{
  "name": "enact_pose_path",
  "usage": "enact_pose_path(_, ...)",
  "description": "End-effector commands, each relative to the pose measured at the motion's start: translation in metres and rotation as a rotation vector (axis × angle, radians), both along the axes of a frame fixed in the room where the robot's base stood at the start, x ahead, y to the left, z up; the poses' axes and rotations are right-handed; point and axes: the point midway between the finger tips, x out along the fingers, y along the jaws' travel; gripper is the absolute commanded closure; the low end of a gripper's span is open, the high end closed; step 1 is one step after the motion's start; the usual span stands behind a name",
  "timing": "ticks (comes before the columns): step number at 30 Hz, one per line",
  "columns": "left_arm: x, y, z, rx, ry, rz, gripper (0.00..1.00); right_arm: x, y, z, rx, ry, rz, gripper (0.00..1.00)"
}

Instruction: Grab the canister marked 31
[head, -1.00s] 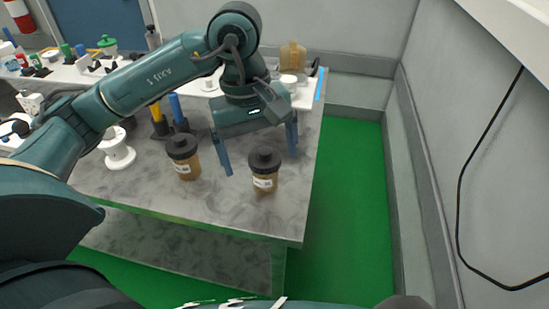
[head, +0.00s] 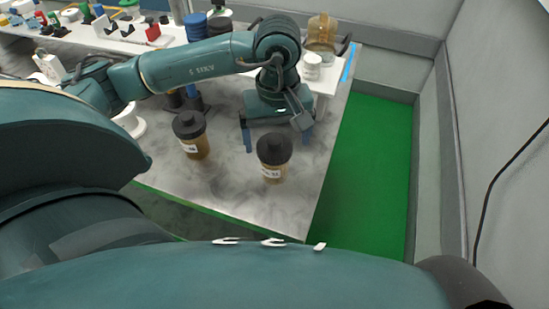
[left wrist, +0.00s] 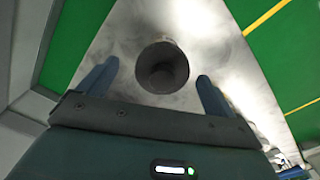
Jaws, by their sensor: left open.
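Two brown canisters with black lids and white labels stand upright on the grey table (head: 225,190). The right canister (head: 272,170) is near the table's right front part; the left canister (head: 194,145) stands a little apart from it. The labels are too small to read surely. My left gripper (head: 277,138) is open, its blue fingers pointing down around the right canister's far side in the head view. In the left wrist view, a dark round canister lid (left wrist: 162,68) lies ahead between the two spread fingers, touching neither. My right gripper is not in view.
A white spool (head: 130,122) stands left of the canisters, partly behind my arm. Green floor and a wall lie to the right.

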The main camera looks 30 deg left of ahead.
Motion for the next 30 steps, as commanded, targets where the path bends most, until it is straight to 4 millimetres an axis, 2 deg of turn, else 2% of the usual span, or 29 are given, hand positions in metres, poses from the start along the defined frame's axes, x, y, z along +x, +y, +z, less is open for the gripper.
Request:
enact_pose_path(5,-0.002,0.007,-0.025,0.002,0.008,0.002,0.09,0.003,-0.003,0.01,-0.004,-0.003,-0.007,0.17)
enact_pose_path(9,-0.001,0.006,-0.043,0.001,0.004,0.002,0.09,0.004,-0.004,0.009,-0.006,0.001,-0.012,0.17)
enact_pose_path(18,-0.001,0.006,-0.048,0.001,0.001,0.0,0.09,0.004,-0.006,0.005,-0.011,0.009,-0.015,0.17)
enact_pose_path(30,-0.001,0.006,-0.048,0.0,0.001,0.001,0.42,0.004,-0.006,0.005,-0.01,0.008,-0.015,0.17)
